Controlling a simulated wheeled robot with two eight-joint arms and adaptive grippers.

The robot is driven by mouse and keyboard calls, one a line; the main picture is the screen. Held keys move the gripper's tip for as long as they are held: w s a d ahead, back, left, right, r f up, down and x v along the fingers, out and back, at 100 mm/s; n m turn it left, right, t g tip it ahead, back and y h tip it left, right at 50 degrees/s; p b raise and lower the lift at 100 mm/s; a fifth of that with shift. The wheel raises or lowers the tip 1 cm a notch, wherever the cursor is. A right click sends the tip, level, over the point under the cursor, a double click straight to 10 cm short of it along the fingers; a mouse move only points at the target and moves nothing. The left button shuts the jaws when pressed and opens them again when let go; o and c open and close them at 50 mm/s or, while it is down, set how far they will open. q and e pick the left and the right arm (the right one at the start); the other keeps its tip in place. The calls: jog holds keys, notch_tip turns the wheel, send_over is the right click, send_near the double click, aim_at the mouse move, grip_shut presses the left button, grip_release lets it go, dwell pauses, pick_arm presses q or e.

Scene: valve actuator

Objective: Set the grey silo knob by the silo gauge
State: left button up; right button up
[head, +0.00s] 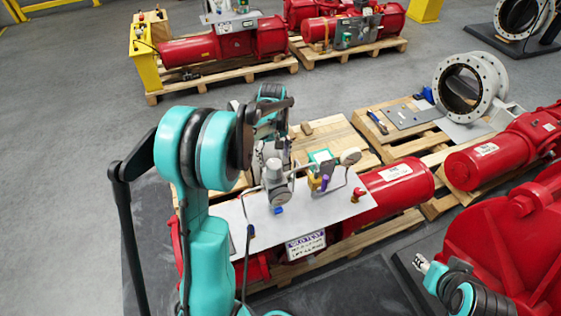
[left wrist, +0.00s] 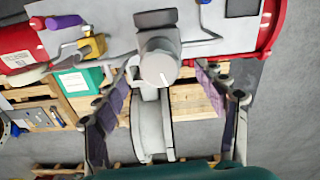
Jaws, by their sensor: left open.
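The grey knob (left wrist: 158,68), with a white mark on its face, is on a grey fitting at the plate's edge in the left wrist view. In the head view the grey fitting (head: 277,182) stands on the pale plate (head: 340,207). My left gripper (left wrist: 166,72) is open, its dark fingers apart on either side of the knob; no grip on it shows. A round pale part (left wrist: 152,125), perhaps the gauge seen edge-on, lies between the fingers; no dial reads. In the head view my left gripper (head: 266,150) is partly hidden by my arm. My right gripper (head: 421,263) is small at lower right.
Open grey floor (head: 60,160) lies to the left.

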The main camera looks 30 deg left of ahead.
aim_at(274, 164)
pick_arm(q)
notch_tip(274, 164, down, 6)
jog(key=shift+w+r, duration=0.1)
jog(key=shift+r, duration=0.05)
jog(key=c, duration=1.2)
